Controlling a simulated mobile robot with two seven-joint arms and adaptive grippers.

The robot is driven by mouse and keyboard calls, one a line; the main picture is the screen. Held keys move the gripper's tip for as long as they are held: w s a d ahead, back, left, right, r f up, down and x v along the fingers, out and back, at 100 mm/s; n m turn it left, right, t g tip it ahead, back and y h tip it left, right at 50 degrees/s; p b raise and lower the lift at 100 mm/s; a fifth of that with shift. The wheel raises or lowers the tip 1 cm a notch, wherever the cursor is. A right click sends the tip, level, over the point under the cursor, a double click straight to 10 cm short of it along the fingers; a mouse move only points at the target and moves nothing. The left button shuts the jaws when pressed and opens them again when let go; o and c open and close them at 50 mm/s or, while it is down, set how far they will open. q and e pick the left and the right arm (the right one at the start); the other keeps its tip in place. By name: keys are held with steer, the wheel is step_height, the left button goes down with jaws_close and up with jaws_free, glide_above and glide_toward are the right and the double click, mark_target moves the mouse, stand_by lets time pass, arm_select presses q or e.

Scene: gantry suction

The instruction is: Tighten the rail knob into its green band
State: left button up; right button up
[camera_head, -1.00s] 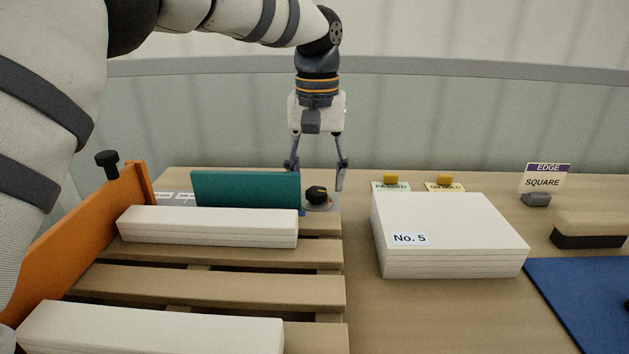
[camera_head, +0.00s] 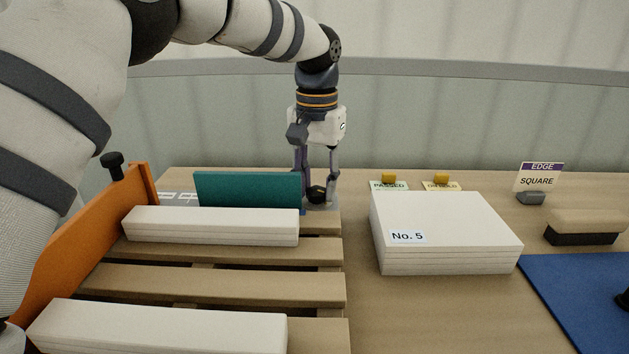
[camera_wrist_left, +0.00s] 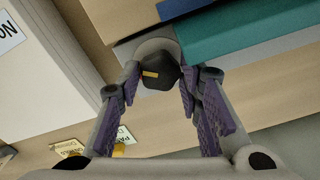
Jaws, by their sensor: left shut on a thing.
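The black rail knob (camera_head: 315,196) sits on a grey round base at the right end of the teal rail (camera_head: 246,190). In the left wrist view the knob (camera_wrist_left: 160,74) shows a yellow pointer mark on its top, beside the grey disc (camera_wrist_left: 157,46). My left gripper (camera_head: 318,190) points straight down with its fingers shut on the knob's sides; the purple pads also show in the left wrist view (camera_wrist_left: 160,84). I cannot make out a green band in either view.
White stacks (camera_head: 210,226) lie on the slatted pallet (camera_head: 215,288). An orange board (camera_head: 95,235) with another black knob (camera_head: 112,160) stands left. A "No. 5" stack (camera_head: 450,225), small signs (camera_head: 388,184) and a blue mat (camera_head: 590,300) are right. Wood between pallet and stack is clear.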

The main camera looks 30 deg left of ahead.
mark_target(317, 189)
arm_select(q)
steer(key=shift+m, duration=1)
steer(key=o, duration=1.2)
steer(key=shift+c, duration=0.2)
step_height(317, 189, up, 12)
steer(key=shift+f, duration=0.1)
